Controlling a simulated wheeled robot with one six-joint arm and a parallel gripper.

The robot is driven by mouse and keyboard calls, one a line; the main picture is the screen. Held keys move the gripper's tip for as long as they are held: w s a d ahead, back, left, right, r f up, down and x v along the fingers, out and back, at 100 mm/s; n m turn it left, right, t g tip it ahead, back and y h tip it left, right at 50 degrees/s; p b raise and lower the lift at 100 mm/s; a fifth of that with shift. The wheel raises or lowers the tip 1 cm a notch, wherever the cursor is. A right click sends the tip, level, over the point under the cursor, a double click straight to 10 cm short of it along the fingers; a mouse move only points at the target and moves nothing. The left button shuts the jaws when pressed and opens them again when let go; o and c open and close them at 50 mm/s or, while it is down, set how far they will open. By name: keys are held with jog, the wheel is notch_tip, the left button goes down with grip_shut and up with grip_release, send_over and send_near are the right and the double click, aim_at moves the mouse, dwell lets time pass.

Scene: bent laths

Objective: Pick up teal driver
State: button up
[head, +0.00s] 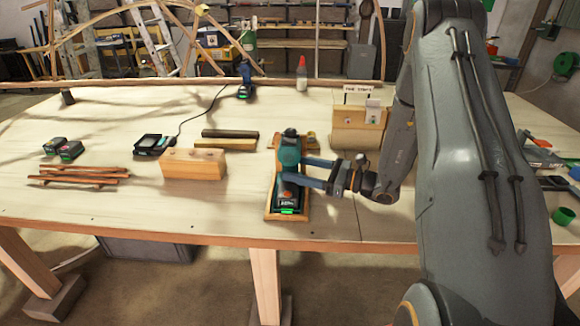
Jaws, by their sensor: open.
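The teal driver (288,152) lies on a small wooden tray (269,205) near the table's front edge, in the middle of the head view. It has a dark end at the back and a black battery-like block with green and orange marks at the front. My gripper (297,167) reaches in from the right at the driver's middle. Its two blue-grey fingers are apart, one farther back and one nearer the front. The near finger passes across the driver in the picture and hides part of it. I cannot tell whether either finger touches it.
A wooden block (193,164) and thin sticks (80,175) lie to the left. A charger (152,145) sits behind the block. A blue tool (245,82) and red-capped bottle (302,75) stand farther back. A wooden card holder (357,128) stands behind my gripper.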

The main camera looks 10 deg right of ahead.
jog(key=shift+w+r, duration=0.1)
jog(key=c, duration=1.6)
jog(key=shift+r, duration=0.1)
notch_tip(320, 180, up, 18)
jog(key=b, duration=0.4)
